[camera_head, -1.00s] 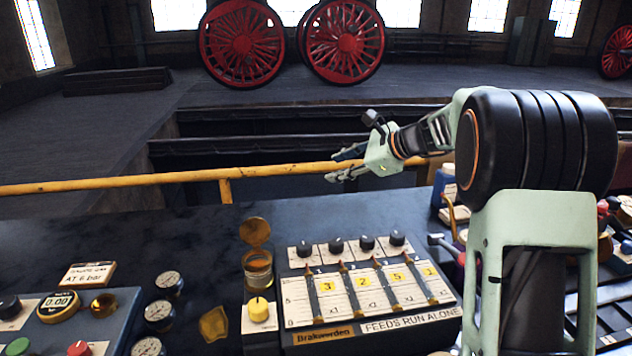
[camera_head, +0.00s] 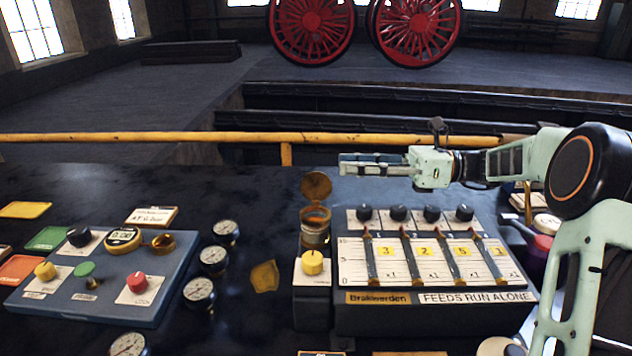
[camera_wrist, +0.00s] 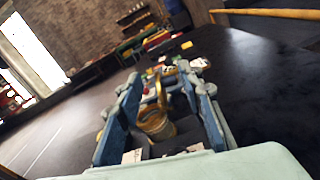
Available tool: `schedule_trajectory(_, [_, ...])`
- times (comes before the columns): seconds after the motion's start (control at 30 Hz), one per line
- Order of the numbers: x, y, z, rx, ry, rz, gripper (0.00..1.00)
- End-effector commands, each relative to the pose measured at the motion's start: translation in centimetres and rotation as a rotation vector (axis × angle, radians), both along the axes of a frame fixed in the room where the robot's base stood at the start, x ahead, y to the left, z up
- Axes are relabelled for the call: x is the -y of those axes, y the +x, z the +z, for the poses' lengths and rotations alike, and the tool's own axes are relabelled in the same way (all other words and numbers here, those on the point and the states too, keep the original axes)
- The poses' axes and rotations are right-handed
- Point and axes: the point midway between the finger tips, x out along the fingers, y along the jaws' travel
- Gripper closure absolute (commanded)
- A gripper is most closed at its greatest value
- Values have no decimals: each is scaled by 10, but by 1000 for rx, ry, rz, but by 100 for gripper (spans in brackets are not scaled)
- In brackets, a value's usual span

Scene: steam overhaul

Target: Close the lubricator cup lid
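The lubricator cup (camera_head: 315,231) is a small brass and glass cup behind a yellow knob, left of the feed panel. Its round brass lid (camera_head: 316,185) stands raised, tilted up at the back of the cup. My gripper (camera_head: 345,165) is to the right of the lid and a little above it, pointing left, with nothing held. In the wrist view the brass cup (camera_wrist: 155,122) shows between the two blue-grey fingers of my gripper (camera_wrist: 160,85), which are spread apart. The lid is hard to make out there.
The feed panel (camera_head: 430,262) with several black knobs stands right of the cup. Gauges (camera_head: 214,260) and a blue control box (camera_head: 100,285) are to the left. A yellow rail (camera_head: 200,138) runs behind. Dark bench surface is free behind the gauges.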

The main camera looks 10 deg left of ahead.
Motion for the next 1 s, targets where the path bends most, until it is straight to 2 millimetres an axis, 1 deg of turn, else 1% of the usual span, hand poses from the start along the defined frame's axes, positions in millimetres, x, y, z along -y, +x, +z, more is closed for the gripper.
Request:
schedule_trajectory(0.03, [0, 0, -15, -3, -1, 0, 65])
schedule_trajectory(0.13, [-1, 0, -38, -3, -2, 0, 65])
schedule_trajectory(0.2, [-18, -4, -33, 2, -1, 5, 65])
schedule_trajectory(0.3, [-37, -8, -33, 1, -2, 4, 65])
schedule_trajectory(0.5, [-64, -12, -33, 2, -2, 2, 65])
schedule_trajectory(0.7, [-74, -13, -32, 2, -2, -1, 65])
schedule_trajectory(0.93, [-74, -13, -32, 2, -2, -2, 65])
schedule_trajectory(0.97, [-74, -13, -32, 2, -2, -2, 68])
schedule_trajectory(1.0, [-74, -13, -32, 2, -2, -2, 72])
